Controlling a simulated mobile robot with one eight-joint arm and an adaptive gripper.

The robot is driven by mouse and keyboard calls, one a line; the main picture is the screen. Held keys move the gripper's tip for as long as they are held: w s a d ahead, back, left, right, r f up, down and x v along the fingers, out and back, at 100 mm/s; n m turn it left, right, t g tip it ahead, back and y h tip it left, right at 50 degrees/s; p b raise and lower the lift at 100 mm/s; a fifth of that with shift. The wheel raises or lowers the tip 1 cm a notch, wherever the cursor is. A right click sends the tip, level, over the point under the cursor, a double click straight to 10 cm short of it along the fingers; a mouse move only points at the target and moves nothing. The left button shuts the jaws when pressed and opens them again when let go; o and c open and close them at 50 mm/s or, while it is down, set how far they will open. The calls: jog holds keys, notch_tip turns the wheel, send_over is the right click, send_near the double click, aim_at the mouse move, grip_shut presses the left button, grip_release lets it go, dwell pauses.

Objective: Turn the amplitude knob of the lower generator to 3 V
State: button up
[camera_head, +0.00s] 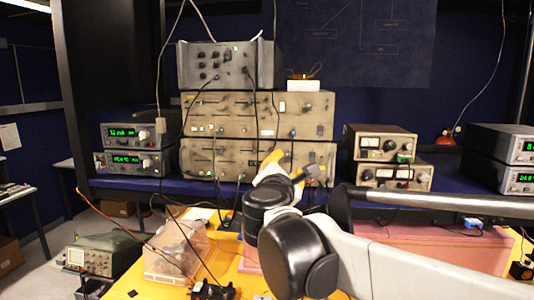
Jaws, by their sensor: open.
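Several stacked instruments stand on the dark blue shelf; I cannot tell for certain which is the lower generator. At the left, a lower unit with a green display (126,160) sits under a similar upper unit (124,132); small knobs show at their right ends. In the middle, a lower beige unit (205,160) sits under another beige unit (215,108). Knob markings are too small to read. My gripper (312,173) is open, in front of the right part of the lower beige unit, and hides some of its panel. Contact cannot be made out.
Two small beige meter units (384,144) stand right of centre, and more display units (505,145) at the far right. Cables hang before the middle stack. A clear box (178,248) and an oscilloscope (98,256) are at lower left. My arm covers the lower right.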

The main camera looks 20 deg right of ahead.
aim_at(290, 157)
jog(key=x, duration=0.7)
jog(key=shift+w+d+p, duration=0.25)
jog(key=shift+p, duration=0.1)
grip_shut()
